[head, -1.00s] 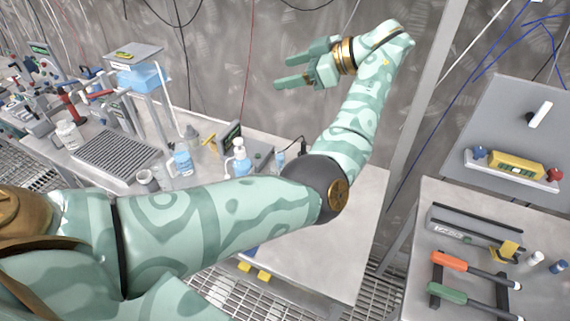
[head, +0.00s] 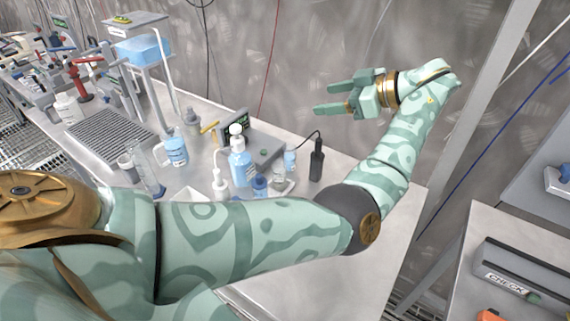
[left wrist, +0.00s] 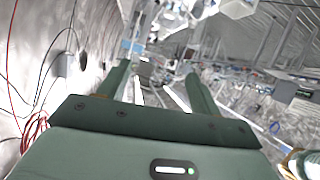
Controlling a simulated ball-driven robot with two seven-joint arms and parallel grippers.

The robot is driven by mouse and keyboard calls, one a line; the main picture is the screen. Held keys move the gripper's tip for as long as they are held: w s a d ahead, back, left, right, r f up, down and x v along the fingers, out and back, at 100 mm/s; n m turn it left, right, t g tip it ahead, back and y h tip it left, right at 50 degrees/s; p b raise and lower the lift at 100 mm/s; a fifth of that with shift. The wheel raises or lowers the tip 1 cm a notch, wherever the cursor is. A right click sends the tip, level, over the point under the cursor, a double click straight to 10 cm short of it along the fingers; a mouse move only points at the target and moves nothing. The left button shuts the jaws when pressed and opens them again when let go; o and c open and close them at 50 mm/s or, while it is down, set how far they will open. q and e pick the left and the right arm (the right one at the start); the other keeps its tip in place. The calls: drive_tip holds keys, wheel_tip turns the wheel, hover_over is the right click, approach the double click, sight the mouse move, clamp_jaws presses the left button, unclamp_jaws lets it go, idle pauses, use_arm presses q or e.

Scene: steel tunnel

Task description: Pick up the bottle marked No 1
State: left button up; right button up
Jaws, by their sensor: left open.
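Several bottles stand on the steel bench. A bottle of blue liquid with a white top (head: 240,165) is near the instrument box. A squat blue bottle (head: 260,185) is in front. No number is readable on any of them, so I cannot tell which is No 1. My left gripper (head: 334,97) is open and empty, raised above the back of the bench. Its spread fingers (left wrist: 155,78) also show in the left wrist view. My right gripper is out of view.
A perforated rack (head: 108,136) and a stand with a blue tank (head: 143,50) are further left. The bench's right end (head: 350,262) is bare. Another table (head: 470,240) stands right.

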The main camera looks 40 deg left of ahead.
use_arm(q)
drive_tip(key=b, duration=1.3)
approach(279, 167)
drive_tip(key=shift+m+g, duration=0.3)
drive_tip(key=shift+m, duration=0.1)
drive_tip(key=x, duration=0.5)
drive_tip(key=s+r+x, duration=0.1)
drive_tip(key=x, duration=0.2)
drive_tip(key=shift+s+a+b, duration=0.15)
drive_tip(key=shift+a+b, duration=0.15)
drive_tip(key=c, duration=1.1)
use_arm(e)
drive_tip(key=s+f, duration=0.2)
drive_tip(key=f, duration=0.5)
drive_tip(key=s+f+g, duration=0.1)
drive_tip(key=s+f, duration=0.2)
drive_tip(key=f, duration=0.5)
